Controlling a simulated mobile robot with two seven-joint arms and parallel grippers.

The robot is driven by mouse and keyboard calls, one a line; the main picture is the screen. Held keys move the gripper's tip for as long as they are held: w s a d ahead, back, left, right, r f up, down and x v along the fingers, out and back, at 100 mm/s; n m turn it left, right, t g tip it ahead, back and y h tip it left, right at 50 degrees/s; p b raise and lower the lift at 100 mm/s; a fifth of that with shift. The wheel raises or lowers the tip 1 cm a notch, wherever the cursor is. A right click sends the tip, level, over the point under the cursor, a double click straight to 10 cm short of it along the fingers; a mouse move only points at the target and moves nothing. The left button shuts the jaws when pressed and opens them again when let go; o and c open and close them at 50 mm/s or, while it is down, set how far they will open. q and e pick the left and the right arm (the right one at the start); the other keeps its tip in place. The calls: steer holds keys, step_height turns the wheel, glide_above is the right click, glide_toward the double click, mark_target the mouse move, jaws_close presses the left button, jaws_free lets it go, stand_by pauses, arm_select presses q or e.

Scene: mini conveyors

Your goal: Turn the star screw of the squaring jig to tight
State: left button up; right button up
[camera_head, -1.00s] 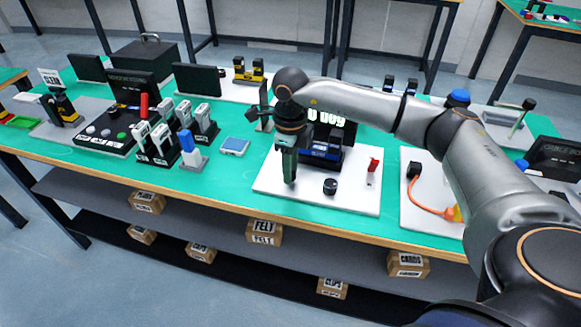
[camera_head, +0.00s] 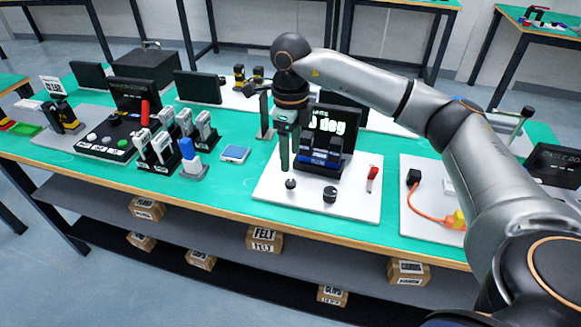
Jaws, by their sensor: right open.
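The squaring jig is a white board (camera_head: 345,212) with a dark block and a blue part (camera_head: 320,158) on it, in front of a screen that shows "deg". Two small dark knobs stand on the front of the board: a smaller one (camera_head: 291,184) at the left and a wider one (camera_head: 330,194) to its right. I cannot tell from their shape which is the star screw. My right gripper (camera_head: 284,168) points down, open and empty, above and just behind the smaller knob, apart from it. My left gripper is not in view.
A red-topped lever (camera_head: 372,174) stands at the board's right. Further right, a white board holds an orange cable (camera_head: 425,212). Left of the jig are a small blue-screened device (camera_head: 235,153) and several upright grey-and-black units. Green table shows between them.

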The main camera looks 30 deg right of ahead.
step_height(320, 180, up, 5)
steer(key=shift+r, duration=0.1)
stand_by(0.6)
